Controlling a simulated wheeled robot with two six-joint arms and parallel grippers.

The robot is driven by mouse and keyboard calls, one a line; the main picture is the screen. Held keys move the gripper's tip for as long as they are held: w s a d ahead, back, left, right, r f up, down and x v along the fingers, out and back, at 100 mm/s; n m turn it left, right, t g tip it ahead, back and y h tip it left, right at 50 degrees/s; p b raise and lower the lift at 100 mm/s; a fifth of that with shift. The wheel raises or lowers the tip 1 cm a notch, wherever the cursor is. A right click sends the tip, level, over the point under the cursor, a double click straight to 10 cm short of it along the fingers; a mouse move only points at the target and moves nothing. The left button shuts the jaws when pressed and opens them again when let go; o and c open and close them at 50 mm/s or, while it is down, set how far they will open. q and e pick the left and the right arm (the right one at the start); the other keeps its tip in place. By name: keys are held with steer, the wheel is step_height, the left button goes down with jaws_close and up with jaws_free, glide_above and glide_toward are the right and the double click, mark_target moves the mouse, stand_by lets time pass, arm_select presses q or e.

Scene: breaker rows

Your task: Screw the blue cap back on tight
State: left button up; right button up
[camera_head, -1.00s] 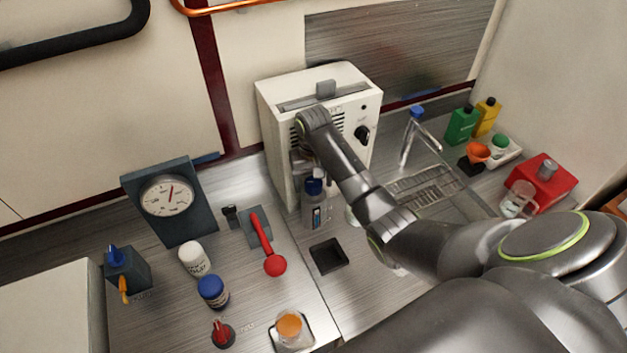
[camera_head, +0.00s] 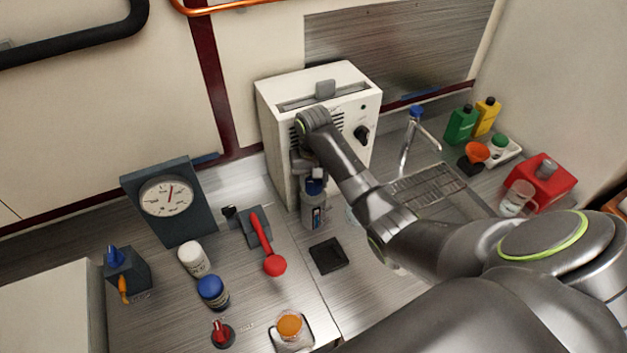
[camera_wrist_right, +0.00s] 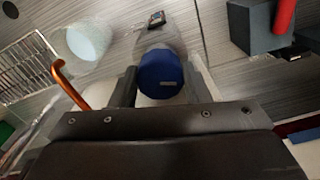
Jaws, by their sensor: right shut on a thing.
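A clear grey bottle (camera_head: 313,212) with a label stands upright on the steel counter, in front of the white machine. Its blue cap (camera_head: 314,187) sits at the top of the bottle; I cannot tell how tight it is. My right gripper (camera_head: 313,178) comes down from above and is shut on the blue cap. In the right wrist view the cap (camera_wrist_right: 160,75) lies between the two fingers (camera_wrist_right: 160,88), with the bottle's body (camera_wrist_right: 165,30) beyond it. The upper bottle is partly hidden by the gripper. My left gripper is out of view.
The white machine (camera_head: 355,95) stands close behind the bottle. A black square tray (camera_head: 328,256) lies in front. To the left are a red-handled lever (camera_head: 262,235), a white jar (camera_head: 193,259), a blue-lidded jar (camera_head: 211,291) and a gauge (camera_head: 168,197). A sink grate (camera_head: 425,190) is right.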

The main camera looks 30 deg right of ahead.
steer(key=m, duration=0.6)
steer(key=o, duration=1)
steer(key=shift+r, duration=0.1)
